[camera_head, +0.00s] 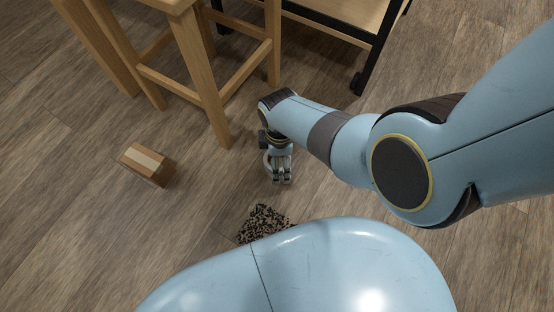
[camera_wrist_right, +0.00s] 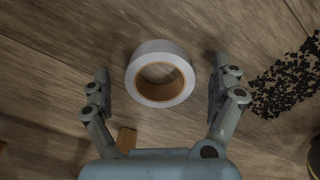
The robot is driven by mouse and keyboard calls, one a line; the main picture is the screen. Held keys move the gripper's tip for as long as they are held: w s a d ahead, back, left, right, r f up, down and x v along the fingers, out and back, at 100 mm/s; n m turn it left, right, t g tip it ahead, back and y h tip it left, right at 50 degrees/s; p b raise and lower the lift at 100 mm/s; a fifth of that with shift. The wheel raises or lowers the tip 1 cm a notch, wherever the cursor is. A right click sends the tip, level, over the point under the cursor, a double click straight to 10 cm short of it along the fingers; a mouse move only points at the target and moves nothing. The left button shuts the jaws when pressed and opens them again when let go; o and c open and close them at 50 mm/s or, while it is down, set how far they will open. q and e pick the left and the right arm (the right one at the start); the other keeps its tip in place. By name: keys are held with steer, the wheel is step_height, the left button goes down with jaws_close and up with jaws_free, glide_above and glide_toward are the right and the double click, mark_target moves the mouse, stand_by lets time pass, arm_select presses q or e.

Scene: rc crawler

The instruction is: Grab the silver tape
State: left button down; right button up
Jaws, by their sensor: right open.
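The silver tape (camera_wrist_right: 150,49) is a pale roll with a brown inner core, lying on the wooden floor. In the right wrist view it sits between and slightly beyond the two fingertips of my right gripper (camera_wrist_right: 159,82), with space on both sides. My right gripper is open and I see nothing held in it. In the head view my right gripper (camera_head: 281,179) points down near the floor, and the tape (camera_head: 267,163) is mostly hidden behind it, with only a pale edge showing. My left gripper is not in view.
A pile of dark bits (camera_head: 263,222) is in front of the gripper. A wooden stool (camera_head: 204,75) and a black-framed table (camera_head: 372,50) stand behind. The floor between box and gripper is clear.

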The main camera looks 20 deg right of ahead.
steer(key=c, duration=1.3)
steer(key=shift+r, duration=0.1)
